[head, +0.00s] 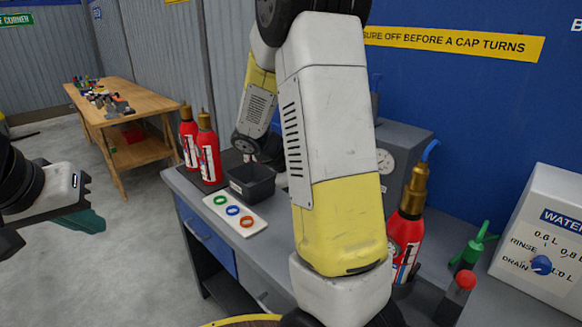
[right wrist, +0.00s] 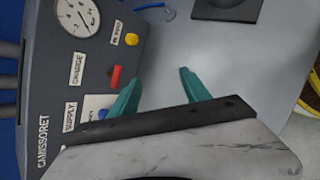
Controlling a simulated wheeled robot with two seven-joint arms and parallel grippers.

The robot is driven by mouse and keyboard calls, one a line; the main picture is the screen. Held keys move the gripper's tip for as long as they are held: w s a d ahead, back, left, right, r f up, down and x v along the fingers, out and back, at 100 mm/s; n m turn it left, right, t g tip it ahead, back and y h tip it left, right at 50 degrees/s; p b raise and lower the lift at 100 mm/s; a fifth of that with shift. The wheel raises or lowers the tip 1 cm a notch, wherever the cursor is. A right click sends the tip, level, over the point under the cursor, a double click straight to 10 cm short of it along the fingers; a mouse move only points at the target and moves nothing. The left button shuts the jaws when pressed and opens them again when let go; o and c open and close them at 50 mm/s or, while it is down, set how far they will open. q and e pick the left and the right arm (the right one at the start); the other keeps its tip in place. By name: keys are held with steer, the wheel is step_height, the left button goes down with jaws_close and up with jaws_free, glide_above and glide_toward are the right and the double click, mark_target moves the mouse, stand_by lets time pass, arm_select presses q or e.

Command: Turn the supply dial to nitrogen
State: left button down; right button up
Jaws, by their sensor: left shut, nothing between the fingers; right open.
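In the right wrist view the grey charging machine (right wrist: 40,75) shows a SUPPLY label (right wrist: 70,117). Beside that label is a pale plate with a bit of blue (right wrist: 103,113), partly covered by my right gripper; I cannot tell the dial's setting. My right gripper (right wrist: 158,76) is open with nothing between its teal fingers, its left finger close to the panel. In the head view the same machine (head: 410,140) stands behind my right arm, which hides most of its front. My left gripper (head: 92,225) is shut and empty at the far left, away from the bench.
The panel also has a gauge (right wrist: 83,20), a red lever (right wrist: 115,77) by CHARGE and a yellow button (right wrist: 132,39). On the bench (head: 185,185) are red extinguishers (head: 208,155), a black bin (head: 252,182) and a tray of coloured rings (head: 245,226). A water unit (head: 545,225) stands right.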

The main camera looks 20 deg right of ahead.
steer(key=w+d+f+n+t+h, duration=0.1)
steer(key=w+f+n+t+h, duration=0.25)
steer(key=w+n, duration=0.45)
steer(key=w+d+f+n+t+h, duration=0.1)
steer(key=w+f+n+t+h, duration=0.3)
steer(key=w, duration=0.5)
steer(key=w+d+n, duration=0.1)
steer(key=w+d, duration=0.2)
steer(key=d, duration=0.4)
steer(key=shift+w+r, duration=0.15)
steer(key=shift+r, duration=0.25)
steer(key=shift+h, duration=0.25)
jaws_close()
